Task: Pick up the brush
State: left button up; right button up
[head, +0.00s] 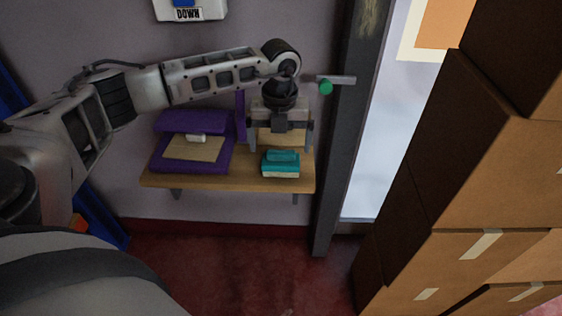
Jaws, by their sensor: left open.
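The brush (281,164) looks like a teal block with a pale lower edge. It lies on the right part of a small wooden wall shelf (210,182). My left gripper (280,146) points down just above and behind the brush, with its two fingers apart and nothing between them that I can make out. I cannot tell the exact gap between the fingers and the brush. My right gripper is not in the head view.
A purple holder (165,153) with a tan panel and a small white piece stands left on the shelf. A dark door post (345,130) with a green-tipped handle (326,87) rises at the right. Stacked cardboard boxes (480,190) fill the right side. Red floor is open below.

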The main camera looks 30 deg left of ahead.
aim_at(281, 151)
pick_arm(q)
jog(key=f, duration=0.2)
jog(key=f+p, duration=0.1)
jog(key=f, duration=0.1)
jog(key=shift+s+d+f, duration=0.1)
jog(key=shift+d+f, duration=0.1)
jog(key=shift+f, duration=0.5)
jog(key=c, duration=1)
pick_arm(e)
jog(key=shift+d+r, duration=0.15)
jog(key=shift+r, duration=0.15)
pick_arm(q)
jog(key=shift+r, duration=0.1)
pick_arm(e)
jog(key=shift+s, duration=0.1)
pick_arm(q)
jog(key=shift+r, duration=0.5)
jog(key=r, duration=0.1)
jog(key=r+b, duration=0.1)
jog(key=shift+s+d+r, duration=0.1)
jog(key=shift+d+r, duration=0.1)
jog(key=shift+r, duration=0.1)
jog(key=s+d+r+b, duration=0.1)
jog(key=s+d+r, duration=0.8)
jog(key=shift+s+d+r+b, duration=0.2)
jog(key=shift+d+b, duration=0.15)
jog(key=shift+d, duration=0.05)
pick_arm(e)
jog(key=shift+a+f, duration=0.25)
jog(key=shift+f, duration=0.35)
